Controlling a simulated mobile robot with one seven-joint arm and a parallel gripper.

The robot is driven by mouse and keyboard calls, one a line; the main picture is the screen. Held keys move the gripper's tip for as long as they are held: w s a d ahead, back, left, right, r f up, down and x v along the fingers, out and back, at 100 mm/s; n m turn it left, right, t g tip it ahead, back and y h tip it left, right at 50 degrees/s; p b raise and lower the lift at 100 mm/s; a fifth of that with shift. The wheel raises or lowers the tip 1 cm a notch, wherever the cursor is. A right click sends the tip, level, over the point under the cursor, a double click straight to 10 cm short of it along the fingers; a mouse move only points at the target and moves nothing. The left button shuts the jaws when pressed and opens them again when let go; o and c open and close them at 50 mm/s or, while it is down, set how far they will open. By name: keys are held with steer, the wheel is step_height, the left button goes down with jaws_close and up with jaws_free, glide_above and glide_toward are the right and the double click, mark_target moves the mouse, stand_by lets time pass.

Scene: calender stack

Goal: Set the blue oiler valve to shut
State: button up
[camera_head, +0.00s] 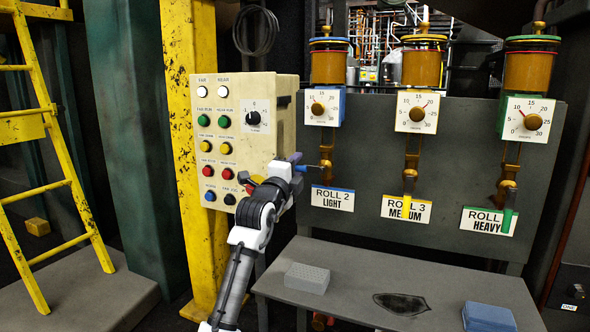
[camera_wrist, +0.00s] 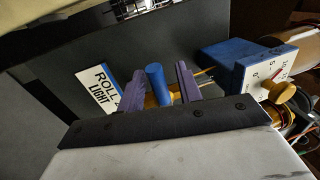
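The blue oiler is the left one of three, with an amber reservoir (camera_head: 328,68) and a white dial (camera_head: 322,109) with a brass knob. It hangs above the "ROLL 2 LIGHT" sign (camera_head: 332,199). Its blue valve handle (camera_head: 302,168) points sideways to the left, toward my gripper (camera_head: 296,163). In the wrist view the blue handle (camera_wrist: 157,84) stands between the two purple fingers of my gripper (camera_wrist: 161,86). The fingers are open, with a gap on the right side; contact on the left cannot be told. The dial's blue box (camera_wrist: 228,65) is at right.
The control box (camera_head: 239,130) with buttons stands close left of my gripper. The yellow handle (camera_head: 407,207) and green handle (camera_head: 508,219) of the other oilers hang down. A low table (camera_head: 350,285) below holds a grey block (camera_head: 307,278) and a blue box (camera_head: 488,317).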

steer(key=shift+s, duration=0.1)
steer(key=v, duration=1.3)
steer(key=shift+s, duration=0.3)
steer(key=shift+a, duration=0.2)
